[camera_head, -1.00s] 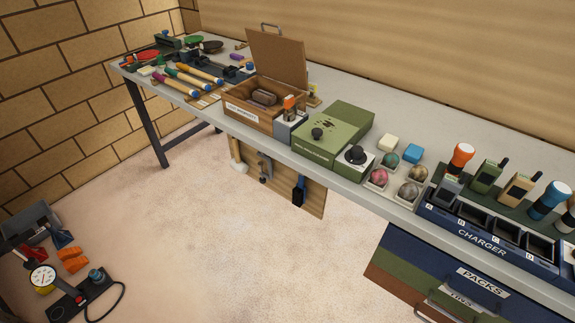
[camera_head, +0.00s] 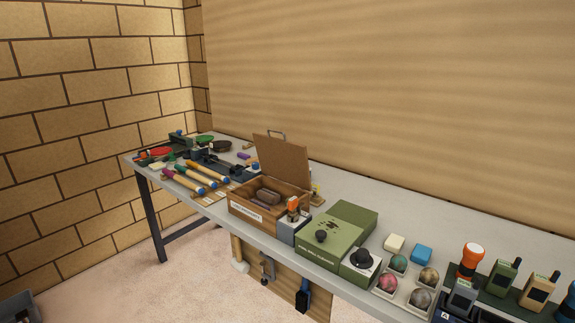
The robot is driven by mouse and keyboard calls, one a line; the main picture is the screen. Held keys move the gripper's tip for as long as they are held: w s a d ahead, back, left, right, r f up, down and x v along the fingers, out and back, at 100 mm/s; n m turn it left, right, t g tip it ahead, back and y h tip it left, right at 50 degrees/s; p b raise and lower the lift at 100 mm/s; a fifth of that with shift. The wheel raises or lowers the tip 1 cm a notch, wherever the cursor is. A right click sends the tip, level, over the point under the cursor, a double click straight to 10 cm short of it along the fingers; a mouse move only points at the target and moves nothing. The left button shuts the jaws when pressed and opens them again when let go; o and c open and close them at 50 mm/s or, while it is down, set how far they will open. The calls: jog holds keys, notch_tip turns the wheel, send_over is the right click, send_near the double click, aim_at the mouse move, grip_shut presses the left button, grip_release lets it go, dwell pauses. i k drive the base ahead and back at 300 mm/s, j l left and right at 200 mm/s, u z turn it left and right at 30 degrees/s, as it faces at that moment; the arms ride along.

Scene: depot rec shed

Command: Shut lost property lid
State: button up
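The lost property box is a brown wooden box (camera_head: 239,213) with a white label on its front, standing near the front edge of the grey bench. Its lid (camera_head: 283,159) is open, standing up and leaning slightly back, with a metal handle (camera_head: 277,134) on its top edge. A dark brown object (camera_head: 264,197) lies inside the box. A grey holder with an orange-topped item (camera_head: 293,207) stands right against the box's right side. My gripper is not in view.
A green case (camera_head: 329,243) with a black knob stands right of the box. Further right are balls, blocks and handheld radios (camera_head: 502,277). The bench (camera_head: 340,190) is clear behind the green case.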

aim_at(282, 160)
jog(key=i+j+z, duration=0.15)
jog(key=j+z, duration=0.15)
jog(key=j, duration=0.75)
jog(key=j+z, duration=0.3)
jog(key=j, duration=0.8)
